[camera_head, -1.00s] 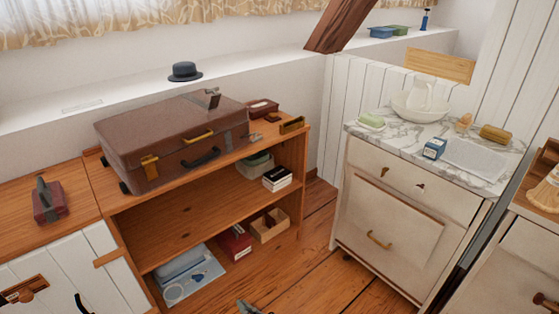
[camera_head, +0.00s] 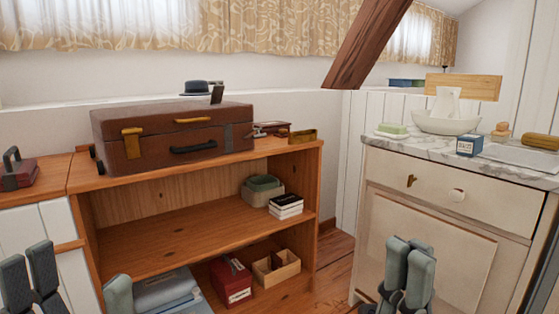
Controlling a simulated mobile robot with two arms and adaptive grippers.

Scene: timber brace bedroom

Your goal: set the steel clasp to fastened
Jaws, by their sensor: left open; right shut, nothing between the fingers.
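The brown suitcase (camera_head: 165,138) lies closed on top of the wooden shelf unit. A brass clasp (camera_head: 132,142) lies flat against the front at the left end. My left gripper (camera_head: 80,284) is open and empty at the bottom left, low in front of the shelf unit and away from the suitcase. My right gripper (camera_head: 408,272) is shut and empty in front of the cream cabinet, to the right of the suitcase.
The wooden shelf unit (camera_head: 185,215) holds books, boxes and a tray. The cream cabinet (camera_head: 430,215) stands right, with a bowl (camera_head: 445,122) and small items on top.

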